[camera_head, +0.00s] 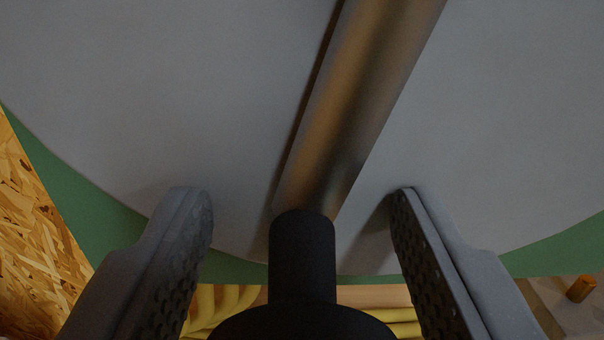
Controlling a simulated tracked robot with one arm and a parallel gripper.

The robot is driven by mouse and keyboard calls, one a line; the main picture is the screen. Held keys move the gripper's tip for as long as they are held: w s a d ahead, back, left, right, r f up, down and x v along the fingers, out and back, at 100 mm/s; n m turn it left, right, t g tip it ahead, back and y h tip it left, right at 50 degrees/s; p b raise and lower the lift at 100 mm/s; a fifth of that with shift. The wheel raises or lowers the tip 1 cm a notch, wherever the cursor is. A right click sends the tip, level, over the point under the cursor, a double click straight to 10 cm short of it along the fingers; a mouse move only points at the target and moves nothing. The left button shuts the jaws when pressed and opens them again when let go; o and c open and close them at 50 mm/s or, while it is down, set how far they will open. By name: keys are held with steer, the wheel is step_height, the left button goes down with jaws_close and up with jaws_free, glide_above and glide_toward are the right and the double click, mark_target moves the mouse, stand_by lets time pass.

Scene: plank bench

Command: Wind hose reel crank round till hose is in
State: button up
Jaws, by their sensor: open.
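The hose reel's grey round side plate (150,110) fills most of the head camera view. A brassy metal crank arm (365,90) runs across it from the top, slightly right of centre, down to the middle. At its lower end is a black crank handle (303,255), with a wider black part at the bottom edge. My gripper (297,200) is open, one finger on each side of the handle, with a visible gap on both sides. Yellow hose (225,300) shows in part below the plate; how much is wound is hidden.
A green surface (75,200) shows behind the plate's lower rim on both sides. A speckled wood-chip board (30,230) is at the left edge. A small orange-brown piece (581,289) lies at the lower right.

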steer(key=shift+w, duration=0.25)
jaws_close()
steer(key=shift+m+b, duration=0.3)
